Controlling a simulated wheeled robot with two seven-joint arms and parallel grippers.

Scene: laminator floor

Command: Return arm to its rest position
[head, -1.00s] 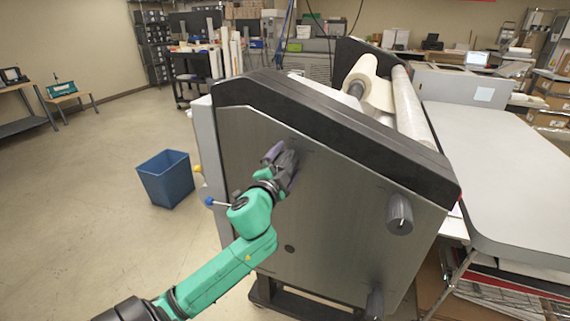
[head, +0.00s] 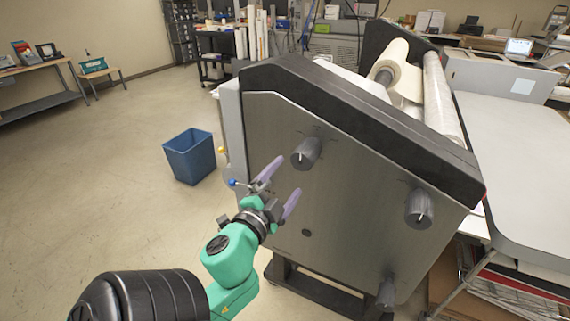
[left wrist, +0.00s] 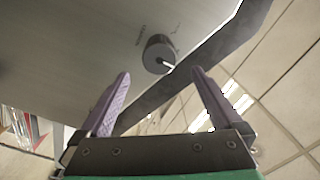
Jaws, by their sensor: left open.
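My left arm comes in from the lower left of the head view. Its gripper (head: 279,190) is open, with two purple fingers spread and nothing between them. It is in front of the laminator's grey side panel (head: 350,180), below and left of the upper knob (head: 306,153), and apart from that knob. In the left wrist view, a dark knob (left wrist: 158,54) shows beyond the open purple fingers (left wrist: 160,95). My right gripper is in neither view.
A blue bin (head: 190,156) stands on the floor left of the laminator. More knobs are on the panel, one at the right (head: 419,208) and one low down (head: 387,293). A grey table (head: 520,150) is at the right.

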